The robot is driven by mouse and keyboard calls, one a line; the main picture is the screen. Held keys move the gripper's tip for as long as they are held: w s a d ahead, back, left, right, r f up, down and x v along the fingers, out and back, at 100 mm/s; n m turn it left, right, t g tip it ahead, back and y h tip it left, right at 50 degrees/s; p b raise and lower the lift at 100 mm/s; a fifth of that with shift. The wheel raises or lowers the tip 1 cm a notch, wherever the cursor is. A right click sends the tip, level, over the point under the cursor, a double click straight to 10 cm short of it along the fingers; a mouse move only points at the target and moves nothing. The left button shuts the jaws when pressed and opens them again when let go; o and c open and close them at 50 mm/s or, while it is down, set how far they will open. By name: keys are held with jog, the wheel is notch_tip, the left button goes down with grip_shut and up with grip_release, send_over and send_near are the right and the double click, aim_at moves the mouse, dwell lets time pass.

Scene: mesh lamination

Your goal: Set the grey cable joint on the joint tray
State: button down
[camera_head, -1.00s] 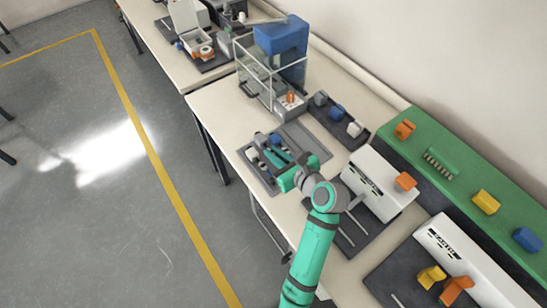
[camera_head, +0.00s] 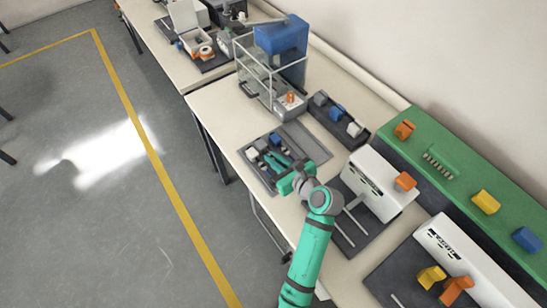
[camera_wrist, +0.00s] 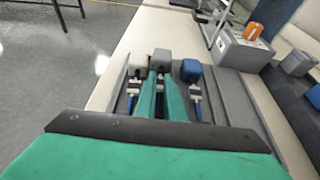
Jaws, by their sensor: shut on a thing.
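The grey cable joint (camera_wrist: 161,57) lies in line between a white-headed one (camera_wrist: 136,61) and a blue-headed one (camera_wrist: 191,70) in the wrist view. My gripper (camera_head: 273,158) reaches over the tray from the right, low and nearly level. Its two green fingers (camera_wrist: 160,84) are shut on the grey cable joint. The fingers hide part of its body, and I cannot tell whether it touches the tray floor.
A flat grey plate (camera_head: 308,143) adjoins the tray. Behind it a dark holder (camera_head: 324,120) carries grey, blue and white blocks. A white machine (camera_head: 380,184) stands close right of my arm.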

jog(key=shift+f, duration=0.15)
jog(key=c, duration=1.8)
grip_release()
jog(key=shift+c, duration=0.2)
jog(key=shift+r, duration=0.6)
jog(key=v, duration=1.2)
jog(key=shift+f, duration=0.25)
